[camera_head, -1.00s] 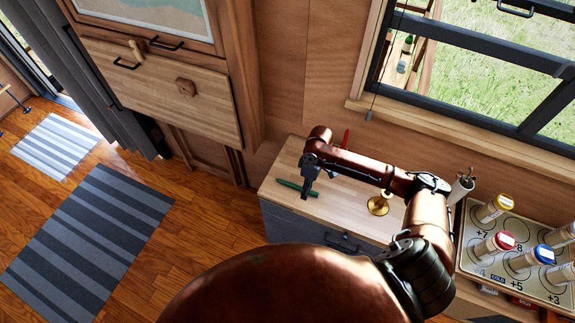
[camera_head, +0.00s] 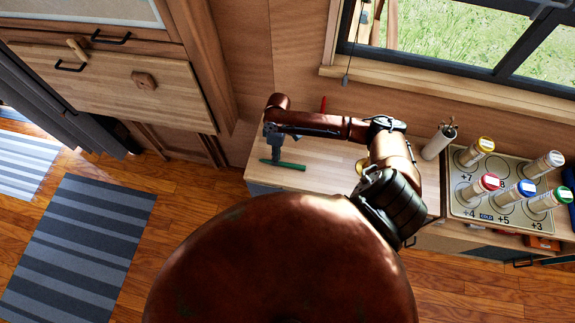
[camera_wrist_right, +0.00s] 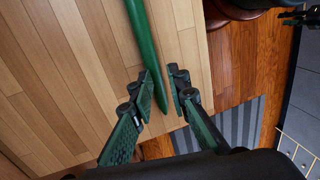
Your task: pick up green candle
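The green candle (camera_head: 290,166) lies flat on the light wooden top of a low cabinet (camera_head: 318,152), near its left front edge. My right gripper (camera_head: 275,158) points down over the candle, toward its left part. In the right wrist view the candle (camera_wrist_right: 146,45) runs down from the top and passes between the two fingertips of the right gripper (camera_wrist_right: 162,88). The fingers are apart, with the candle's tapering part in the gap. Whether either finger touches it is hard to tell. My left gripper is out of view.
A red candle (camera_head: 323,104) stands behind my right arm, and a brass holder (camera_head: 360,166) is partly hidden by it. A white cylinder (camera_head: 438,142) and a board with several coloured-capped tubes (camera_head: 455,202) are to the right. A window (camera_head: 450,35) is behind.

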